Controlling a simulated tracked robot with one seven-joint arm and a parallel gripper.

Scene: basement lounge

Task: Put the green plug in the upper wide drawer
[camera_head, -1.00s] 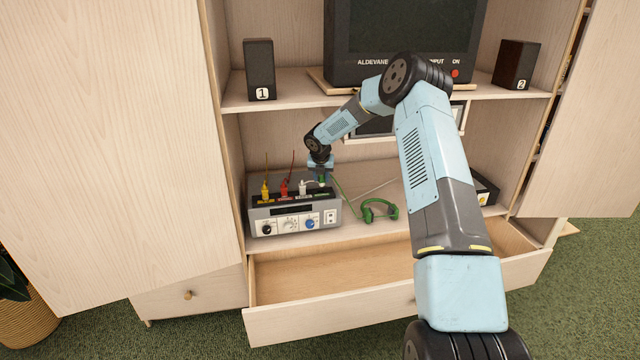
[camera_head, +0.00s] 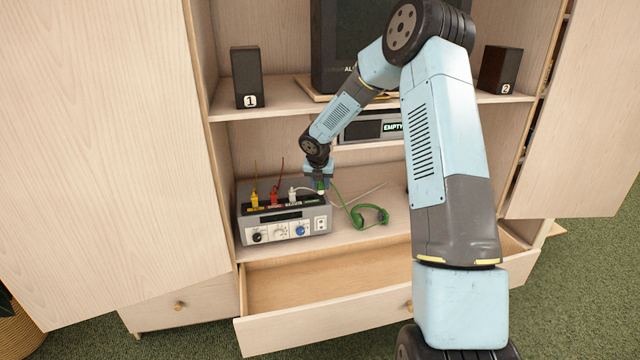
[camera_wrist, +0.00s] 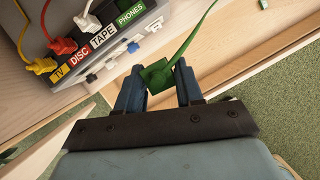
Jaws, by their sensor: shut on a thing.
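My gripper (camera_wrist: 158,88) is shut on the green plug (camera_wrist: 157,75), with one finger on each side of it. The green cable (camera_wrist: 197,35) runs up from the plug in the wrist view. In the head view my gripper (camera_head: 319,182) is over the right end of the grey switch box, and the plug is mostly hidden. The plug appears clear of the box's PHONES label (camera_wrist: 131,10). The wide drawer (camera_head: 330,322) below the shelf is pulled open and its visible floor is bare. My arm covers its right part.
The grey switch box (camera_head: 285,230) holds yellow, red and white plugs (camera_head: 292,195). Green headphones (camera_head: 371,216) lie on the shelf right of it. Cabinet doors stand open on both sides. Speakers (camera_head: 247,78) and a television stand on the shelf above.

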